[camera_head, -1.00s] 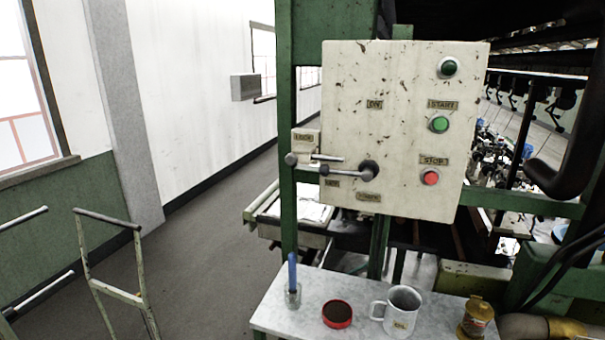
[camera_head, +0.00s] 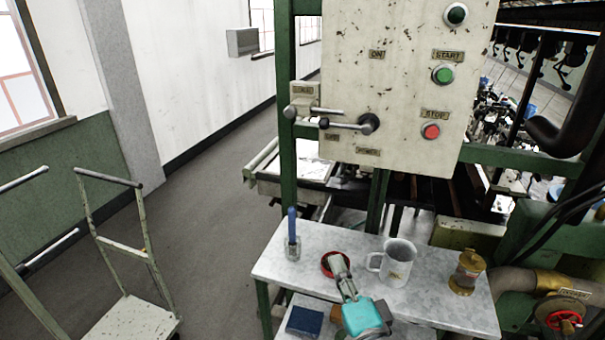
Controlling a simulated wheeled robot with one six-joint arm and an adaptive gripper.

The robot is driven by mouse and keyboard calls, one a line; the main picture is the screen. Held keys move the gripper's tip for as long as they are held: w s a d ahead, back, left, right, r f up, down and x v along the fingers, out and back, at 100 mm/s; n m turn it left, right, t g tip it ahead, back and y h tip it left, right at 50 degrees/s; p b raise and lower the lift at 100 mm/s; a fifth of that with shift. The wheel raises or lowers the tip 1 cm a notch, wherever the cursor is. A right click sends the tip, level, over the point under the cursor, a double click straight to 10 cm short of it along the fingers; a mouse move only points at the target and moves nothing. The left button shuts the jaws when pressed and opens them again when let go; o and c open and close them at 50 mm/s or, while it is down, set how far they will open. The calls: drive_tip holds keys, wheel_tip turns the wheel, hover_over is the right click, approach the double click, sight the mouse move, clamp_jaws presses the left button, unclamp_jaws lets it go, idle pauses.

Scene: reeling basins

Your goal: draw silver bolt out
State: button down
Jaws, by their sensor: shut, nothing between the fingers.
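The silver bolt (camera_head: 328,112) lies level through a small cream block at the left edge of the cream control panel (camera_head: 400,75). Its round knob sticks out to the left, and its rod reaches right over the panel face. Just below it is a lever (camera_head: 345,126) with a dark ball end, running nearly level to a dark pivot. My gripper (camera_head: 338,262) is shut and empty, low in the view, in front of the red tin on the bench and well below the bolt. Whether it touches the tin cannot be told.
On the marble bench (camera_head: 440,290) stand a blue stick in a glass (camera_head: 293,245), a red tin (camera_head: 327,262), a white mug (camera_head: 398,262) and a brass oil can (camera_head: 467,270). A dark blue block (camera_head: 304,321) lies lower down. A cart (camera_head: 130,320) stands left; floor between is clear.

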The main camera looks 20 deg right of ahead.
drive_tip(key=w+r+m+t, duration=0.1)
drive_tip(key=w+r+m, duration=0.1)
drive_tip(key=r, duration=0.6)
drive_tip(key=w+r+m+h, duration=0.1)
drive_tip(key=w+r+m, duration=0.2)
drive_tip(key=r, duration=0.5)
drive_tip(key=shift+w+d+m+t, duration=0.3)
drive_tip(key=shift+w+m+t, duration=0.1)
drive_tip(key=shift+m, duration=0.3)
approach(297, 112)
drive_tip(key=w+d, duration=0.3)
drive_tip(key=w, duration=0.1)
drive_tip(key=shift+w+a+r, duration=0.3)
drive_tip(key=shift+w+a, duration=0.35)
drive_tip(key=shift+w+a+r, duration=0.3)
drive_tip(key=shift+w+a, duration=0.15)
drive_tip(key=shift+w, duration=0.05)
